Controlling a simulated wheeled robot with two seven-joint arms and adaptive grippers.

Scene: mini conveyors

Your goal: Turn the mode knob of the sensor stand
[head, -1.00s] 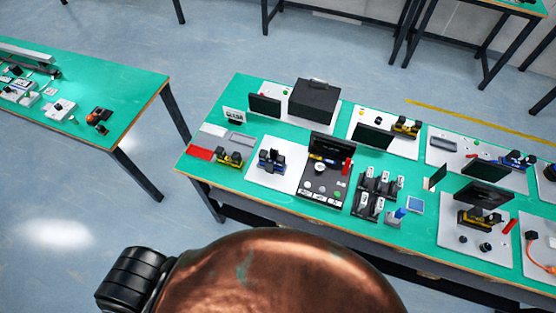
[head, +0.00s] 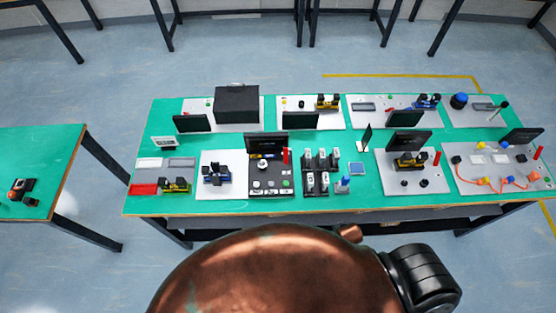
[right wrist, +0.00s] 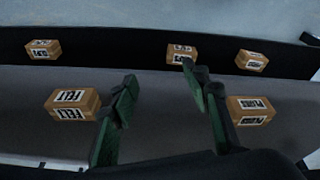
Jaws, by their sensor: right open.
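A long green-topped table (head: 375,203) stands ahead of me in the head view, with many small stations on it. A black panel (head: 284,183) at centre-left carries a pale round knob (head: 262,166), small buttons and a dark screen (head: 266,142) behind. Other small black knobs (head: 424,183) sit on a grey plate (head: 435,184) to the right. I cannot tell which station is the sensor stand. My right gripper (right wrist: 170,92) is open and empty in the right wrist view, its green-and-black fingers spread, away from these knobs. My left gripper is not in view.
The right wrist view shows several labelled cardboard boxes, one reading FELT (right wrist: 72,104), on grey and black surfaces. Another green table (head: 40,165) stands at the left. Blue-grey floor (head: 110,75) is open behind and between the tables.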

